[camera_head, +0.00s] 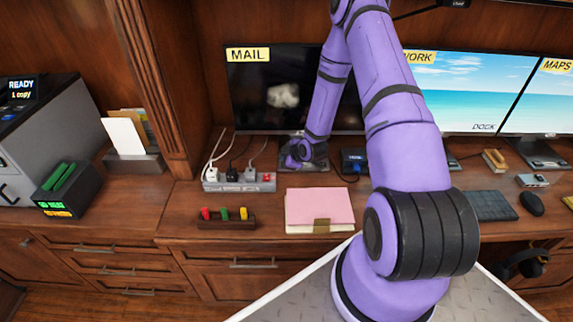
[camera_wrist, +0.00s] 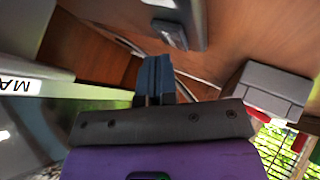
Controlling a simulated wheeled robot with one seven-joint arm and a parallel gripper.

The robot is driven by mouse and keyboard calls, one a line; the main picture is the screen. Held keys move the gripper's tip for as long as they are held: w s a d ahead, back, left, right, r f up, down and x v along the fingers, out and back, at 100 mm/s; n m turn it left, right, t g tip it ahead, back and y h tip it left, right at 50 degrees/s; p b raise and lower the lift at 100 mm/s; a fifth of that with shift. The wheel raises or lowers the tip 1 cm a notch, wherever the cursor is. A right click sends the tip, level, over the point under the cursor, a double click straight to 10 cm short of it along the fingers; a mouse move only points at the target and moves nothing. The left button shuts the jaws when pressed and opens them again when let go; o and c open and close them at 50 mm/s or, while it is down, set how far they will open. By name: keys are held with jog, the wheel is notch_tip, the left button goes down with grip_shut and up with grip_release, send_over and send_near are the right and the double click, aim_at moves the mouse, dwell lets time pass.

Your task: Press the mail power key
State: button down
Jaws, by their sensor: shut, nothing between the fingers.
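The MAIL monitor (camera_head: 275,92) stands at the back of the desk, with a yellow MAIL label at its upper left. Its screen is dark, with a pale blurry patch. In the head view my arm crosses its right part, and my gripper (camera_head: 293,160) is low in front of it, by the monitor's foot (camera_head: 318,160). In the wrist view my gripper (camera_wrist: 154,80) has its blue fingers together and empty, with the MAIL lettering (camera_wrist: 15,85) rotated at the left edge. I cannot make out the power key, or whether my fingers touch anything.
A power strip (camera_head: 240,187) with plugs and cables lies left of my gripper. A pink folder (camera_head: 320,207) and a wooden rack (camera_head: 226,222) with coloured pieces lie in front. The WORK monitor (camera_head: 470,90) stands to the right. A wooden post (camera_head: 158,90) rises at left.

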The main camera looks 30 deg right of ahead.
jog(key=shift+r, duration=0.15)
jog(key=shift+r, duration=3)
